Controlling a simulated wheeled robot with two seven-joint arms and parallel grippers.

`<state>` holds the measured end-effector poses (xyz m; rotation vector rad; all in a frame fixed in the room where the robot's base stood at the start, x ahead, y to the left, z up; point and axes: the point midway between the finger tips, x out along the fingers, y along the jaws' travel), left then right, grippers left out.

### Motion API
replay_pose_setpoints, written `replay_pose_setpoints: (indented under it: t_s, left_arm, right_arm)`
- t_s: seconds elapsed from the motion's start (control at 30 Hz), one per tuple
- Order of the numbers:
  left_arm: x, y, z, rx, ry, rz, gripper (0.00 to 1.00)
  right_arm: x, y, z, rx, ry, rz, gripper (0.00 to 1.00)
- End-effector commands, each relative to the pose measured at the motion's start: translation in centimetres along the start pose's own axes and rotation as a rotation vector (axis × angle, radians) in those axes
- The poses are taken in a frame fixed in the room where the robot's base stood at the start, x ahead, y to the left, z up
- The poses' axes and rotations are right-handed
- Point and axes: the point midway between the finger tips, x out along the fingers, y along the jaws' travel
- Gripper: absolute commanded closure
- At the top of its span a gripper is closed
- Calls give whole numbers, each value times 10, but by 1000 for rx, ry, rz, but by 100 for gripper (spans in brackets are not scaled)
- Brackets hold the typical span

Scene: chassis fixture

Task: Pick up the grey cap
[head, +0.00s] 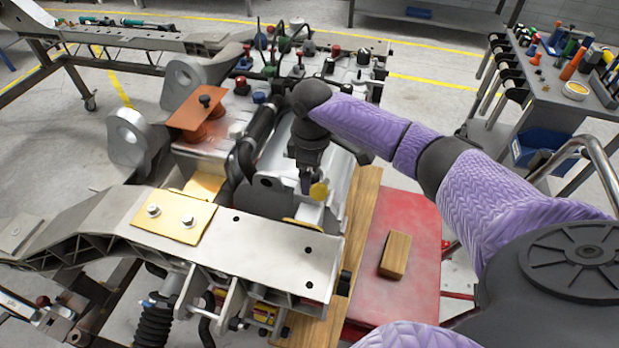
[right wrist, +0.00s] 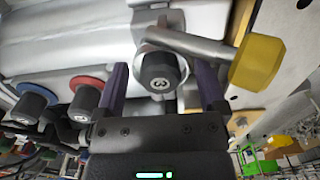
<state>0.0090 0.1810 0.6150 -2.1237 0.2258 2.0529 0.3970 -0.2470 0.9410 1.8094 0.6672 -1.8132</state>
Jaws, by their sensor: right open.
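A dark cap with a pale grey ring, which looks like the grey cap (right wrist: 160,72), sits on the metal chassis part in the right wrist view. My right gripper (right wrist: 162,88) is open, with one purple finger on each side of this cap. Gaps show between cap and fingers; I see no grip on it. In the head view my right gripper (head: 308,184) points down at the chassis and hides the cap. My left gripper is not in view.
A metal lever with a yellow knob (right wrist: 258,63) lies beside the cap, close to the right finger. Caps with a red ring (right wrist: 86,96) and a blue ring (right wrist: 34,102) stand to the left. A wooden block (head: 395,254) lies on a red surface (head: 408,215).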

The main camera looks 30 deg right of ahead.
Motion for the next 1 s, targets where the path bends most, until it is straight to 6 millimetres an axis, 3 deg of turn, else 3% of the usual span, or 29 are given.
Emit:
replay_pose_setpoints:
  t_s: [0.23, 0.67, 1.0]
  left_arm:
    - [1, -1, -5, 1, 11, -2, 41]
    - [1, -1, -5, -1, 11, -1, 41]
    - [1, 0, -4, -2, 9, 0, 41]
  right_arm:
    - [4, 0, 0, -1, 1, 1, 9]
    - [3, 0, 0, -1, 1, 1, 100]
    - [3, 0, 0, -1, 1, 1, 100]
